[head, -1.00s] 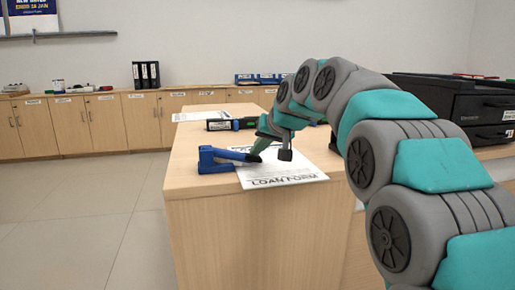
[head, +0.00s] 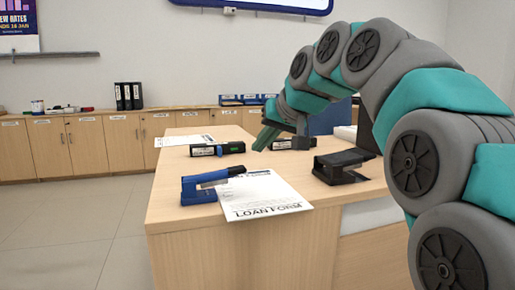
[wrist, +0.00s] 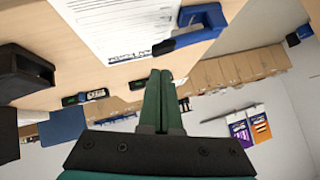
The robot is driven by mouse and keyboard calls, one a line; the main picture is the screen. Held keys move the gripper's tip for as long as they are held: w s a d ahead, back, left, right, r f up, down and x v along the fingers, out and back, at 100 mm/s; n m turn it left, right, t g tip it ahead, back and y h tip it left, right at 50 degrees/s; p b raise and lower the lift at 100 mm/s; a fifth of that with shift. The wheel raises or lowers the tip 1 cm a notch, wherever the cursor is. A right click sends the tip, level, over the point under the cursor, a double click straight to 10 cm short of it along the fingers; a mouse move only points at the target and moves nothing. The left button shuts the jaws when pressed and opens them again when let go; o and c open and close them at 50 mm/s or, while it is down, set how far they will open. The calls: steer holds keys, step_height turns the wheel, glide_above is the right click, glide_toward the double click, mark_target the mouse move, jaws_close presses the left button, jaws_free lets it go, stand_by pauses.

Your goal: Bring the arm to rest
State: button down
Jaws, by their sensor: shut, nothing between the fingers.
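My gripper (head: 267,137) is at the end of my grey and teal arm, above the teller counter (head: 170,205) and behind the loan form. In the wrist view my gripper (wrist: 160,75) shows its two green fingers together, with nothing between them. The loan form (head: 262,196) lies on the counter near its front edge, apart from the gripper. A blue stapler-like device (head: 197,190) stands at the form's left edge. The form (wrist: 120,25) and the blue device (wrist: 200,22) also show in the wrist view.
A black device (head: 340,168) sits on the counter right of the form. Two dark marker-like items (head: 217,149) lie farther back, near another sheet (head: 184,140). Low cabinets (head: 95,145) line the back wall. The floor (head: 80,225) at left is clear.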

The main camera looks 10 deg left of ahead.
steer(key=s+d+f+m+g+h+p, duration=0.1)
steer(key=s+d+f+g+h+p, duration=0.1)
steer(key=s+d+f, duration=0.6)
steer(key=s+d+f+m+g+h+p, duration=0.1)
steer(key=s+d+f+m+g+h, duration=0.15)
steer(key=s+d+f, duration=0.55)
steer(key=s+d+f+g+h, duration=0.1)
steer(key=s+d+f, duration=0.3)
steer(key=s, duration=0.3)
steer(key=s+d+f+g+p, duration=0.1)
steer(key=s+d+f, duration=0.4)
steer(key=s+f, duration=0.2)
steer(key=s+d+f+m+g+h+p, duration=0.1)
steer(key=s+d+f, duration=0.3)
steer(key=s, duration=0.3)
steer(key=shift+s+d+f+h, duration=0.35)
steer(key=shift+s+d+f, duration=0.05)
steer(key=shift+f, duration=0.35)
steer(key=shift+g, duration=0.25)
